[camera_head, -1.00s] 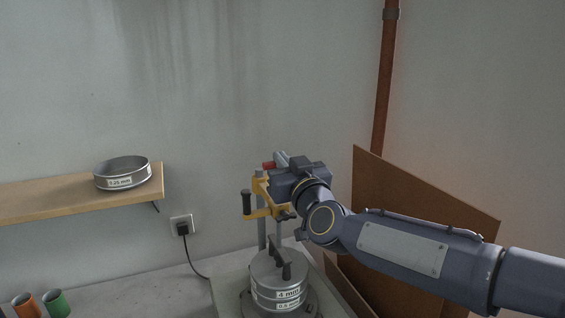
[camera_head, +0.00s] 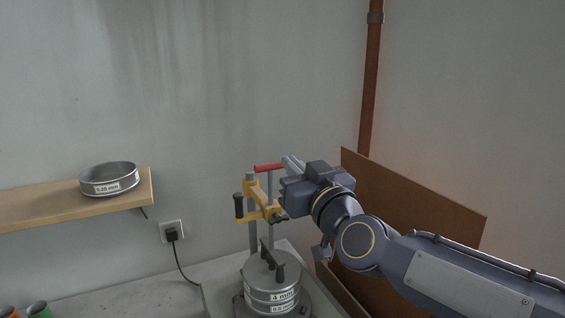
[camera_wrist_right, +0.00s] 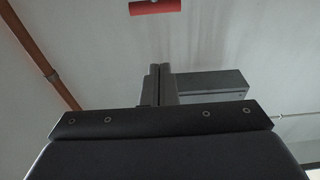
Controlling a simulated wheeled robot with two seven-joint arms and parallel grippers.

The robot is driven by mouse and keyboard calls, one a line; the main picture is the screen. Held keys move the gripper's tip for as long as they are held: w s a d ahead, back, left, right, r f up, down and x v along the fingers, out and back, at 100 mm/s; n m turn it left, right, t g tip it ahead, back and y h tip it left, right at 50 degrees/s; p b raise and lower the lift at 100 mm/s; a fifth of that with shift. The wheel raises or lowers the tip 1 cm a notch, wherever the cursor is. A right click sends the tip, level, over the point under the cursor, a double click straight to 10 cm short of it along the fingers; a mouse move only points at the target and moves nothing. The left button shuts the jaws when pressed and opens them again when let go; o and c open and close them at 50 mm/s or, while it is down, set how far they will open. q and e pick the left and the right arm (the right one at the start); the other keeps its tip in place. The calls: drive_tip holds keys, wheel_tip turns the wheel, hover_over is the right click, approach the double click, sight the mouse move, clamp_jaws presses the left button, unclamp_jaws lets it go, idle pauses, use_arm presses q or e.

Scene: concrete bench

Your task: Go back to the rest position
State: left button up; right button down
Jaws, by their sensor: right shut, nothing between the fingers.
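My right gripper (camera_head: 291,164) is at the upper middle of the head view, beside the top of the sieve shaker's clamp frame. In the right wrist view its fingers (camera_wrist_right: 160,72) are together with nothing between them. A red handle (camera_head: 268,168) lies just left of the fingertips; it also shows above them in the right wrist view (camera_wrist_right: 155,7), apart from them. My left gripper is out of view.
A sieve labelled 0.25 mm (camera_head: 108,181) sits on the wooden shelf (camera_head: 50,205) at left. A plug and socket (camera_head: 171,232) are on the wall. Brown boards (camera_head: 410,203) lean behind my right arm, near a rusty pipe (camera_head: 370,85). Orange and green cups (camera_head: 38,309) stand at bottom left.

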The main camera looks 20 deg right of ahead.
drive_tip(key=s+d+f+m+g, duration=0.2)
drive_tip(key=s+f+g, duration=0.5)
drive_tip(key=s+f, duration=0.6)
drive_tip(key=s+d+f+m+g, duration=0.2)
drive_tip(key=s+f+g, duration=0.4)
drive_tip(key=s+f, duration=0.7)
wheel_tip(320, 180, down, 4)
drive_tip(key=shift+d+f+g, duration=0.1)
drive_tip(key=shift+d+g, duration=0.25)
drive_tip(key=shift+g, duration=0.05)
drive_tip(key=c, duration=2.1)
unclamp_jaws()
drive_tip(key=shift+c, duration=0.2)
